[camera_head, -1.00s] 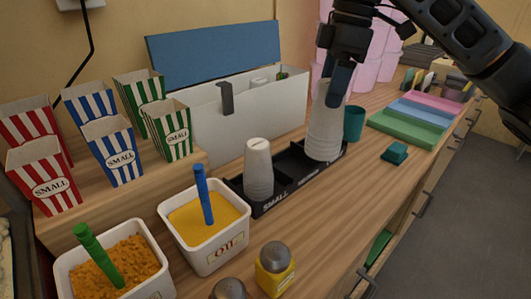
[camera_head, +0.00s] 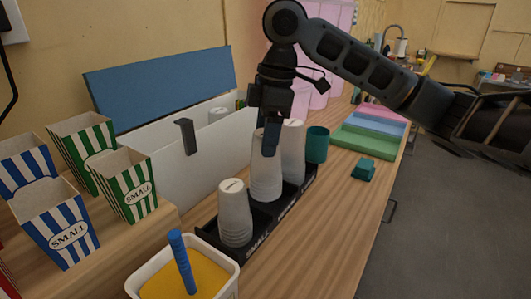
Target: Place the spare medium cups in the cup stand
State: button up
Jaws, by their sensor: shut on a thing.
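The black cup stand (camera_head: 256,232) lies on the wooden counter, with a stack of white small cups (camera_head: 235,215) in its near compartment. Behind it, a taller stack of white cups (camera_head: 265,180) is upright at the middle compartment; its base looks low in the stand, but I cannot tell whether it bears on the floor. My gripper (camera_head: 270,145) points down and is shut on the upper part of this middle stack, one dark finger covering part of it. A third white stack (camera_head: 293,155) stands behind at the far compartment, partly hidden.
An open white bin (camera_head: 165,175) with a blue lid (camera_head: 160,85) stands left of the stand, a white cup (camera_head: 219,115) inside. A teal cup (camera_head: 317,146), a teal block (camera_head: 363,170) and coloured trays (camera_head: 365,142) lie right. The oil tub (camera_head: 215,275) is in front.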

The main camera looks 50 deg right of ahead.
jog(key=shift+f, duration=1.85)
jog(key=shift+f, duration=0.15)
jog(key=o, duration=1.4)
jog(key=r, duration=0.4)
jog(key=s+d+r, duration=0.1)
jog(key=r, duration=0.7)
jog(key=shift+s+d+r, duration=0.1)
jog(key=shift+s+d, duration=0.05)
